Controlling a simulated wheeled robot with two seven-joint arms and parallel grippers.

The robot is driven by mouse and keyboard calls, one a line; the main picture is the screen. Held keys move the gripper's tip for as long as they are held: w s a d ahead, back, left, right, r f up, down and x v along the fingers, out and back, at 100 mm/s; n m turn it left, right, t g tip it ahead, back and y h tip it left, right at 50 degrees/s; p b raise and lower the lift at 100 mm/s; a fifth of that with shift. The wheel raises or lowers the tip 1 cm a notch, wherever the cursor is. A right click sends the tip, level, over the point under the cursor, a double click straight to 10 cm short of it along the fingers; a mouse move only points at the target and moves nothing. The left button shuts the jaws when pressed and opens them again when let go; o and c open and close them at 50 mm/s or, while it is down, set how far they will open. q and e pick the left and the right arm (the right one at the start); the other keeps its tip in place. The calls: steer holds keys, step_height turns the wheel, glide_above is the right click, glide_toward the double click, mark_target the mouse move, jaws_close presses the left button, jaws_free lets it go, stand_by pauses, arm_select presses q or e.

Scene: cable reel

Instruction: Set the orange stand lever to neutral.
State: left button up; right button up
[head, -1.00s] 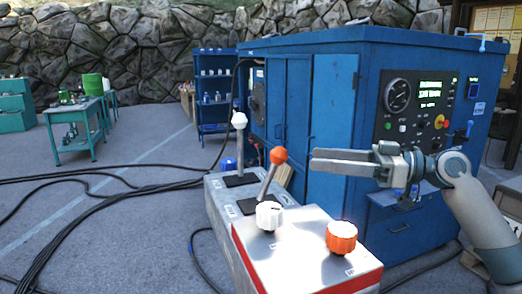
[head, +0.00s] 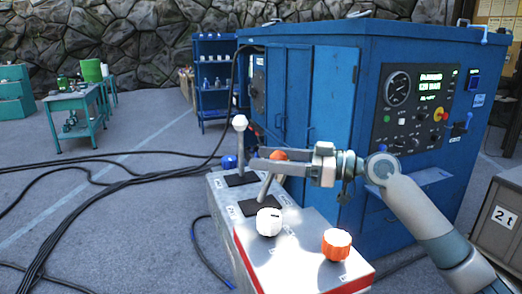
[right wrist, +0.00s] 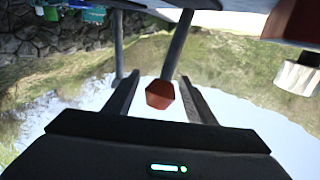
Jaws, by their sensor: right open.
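The orange stand lever, a grey rod with an orange knob (head: 279,155), rises from a slot in the grey control stand (head: 224,207). It leans a little to the right in the head view. My right gripper (head: 265,160) reaches in from the right at knob height, its fingers around the knob and partly hiding it. In the right wrist view the orange knob (right wrist: 160,94) lies between the two open fingers, with a visible gap on each side. My left gripper is in neither view.
A white-knobbed lever (head: 239,123) stands just behind the orange one. A white dial (head: 269,221) and an orange dial (head: 336,244) sit on the stand's near end. A blue cabinet (head: 330,95) with a gauge panel stands behind. Black cables (head: 75,215) lie on the floor at left.

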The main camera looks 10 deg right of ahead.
steer(key=shift+x, duration=0.85)
